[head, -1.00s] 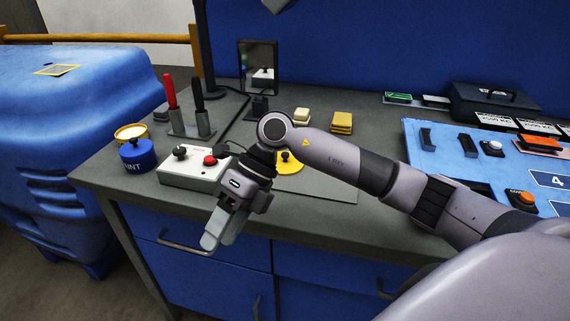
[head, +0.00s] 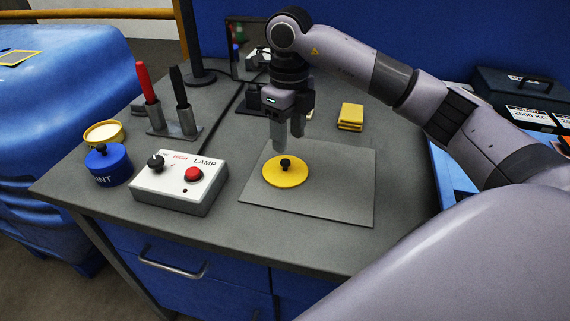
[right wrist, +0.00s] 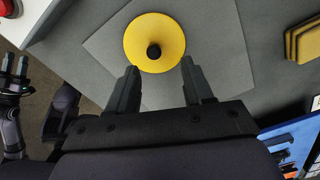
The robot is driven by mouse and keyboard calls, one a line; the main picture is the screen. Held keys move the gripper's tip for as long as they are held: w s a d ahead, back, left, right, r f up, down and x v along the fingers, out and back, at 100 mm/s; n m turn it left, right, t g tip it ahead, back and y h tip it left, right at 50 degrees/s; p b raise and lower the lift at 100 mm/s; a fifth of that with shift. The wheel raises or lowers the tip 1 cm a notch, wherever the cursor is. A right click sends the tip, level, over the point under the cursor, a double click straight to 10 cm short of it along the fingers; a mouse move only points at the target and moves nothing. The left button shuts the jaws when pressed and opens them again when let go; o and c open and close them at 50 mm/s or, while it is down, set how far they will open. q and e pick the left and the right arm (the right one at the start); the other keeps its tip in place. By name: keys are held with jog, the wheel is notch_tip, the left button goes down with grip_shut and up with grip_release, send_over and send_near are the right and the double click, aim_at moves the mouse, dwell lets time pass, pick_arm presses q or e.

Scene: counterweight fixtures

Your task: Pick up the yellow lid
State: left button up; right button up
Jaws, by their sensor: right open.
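The yellow lid (head: 286,172) is a flat round disc with a small black knob. It lies on a thin grey mat (head: 345,190) on the workbench. My right gripper (head: 288,142) is open and empty, pointing down above the mat, just over the lid's far side in the head view. In the right wrist view the lid (right wrist: 154,42) lies beyond the two spread fingertips (right wrist: 160,78), with its knob roughly between their lines. My left gripper is not clearly in the head view.
A white lamp control box (head: 180,184) with a red button stands left of the mat. Beyond are a blue paint pot (head: 108,166), a yellow-rimmed tin (head: 103,133) and a holder with red and black handles (head: 173,122). Yellow blocks (head: 350,116) sit behind the mat.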

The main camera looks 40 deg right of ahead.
aim_at(285, 161)
jog(key=f, duration=0.3)
jog(key=a+f, duration=0.1)
jog(key=f, duration=0.1)
jog(key=shift+s+f+p, duration=0.1)
jog(key=shift+f+p, duration=0.2)
jog(key=shift+p, duration=0.1)
grip_shut()
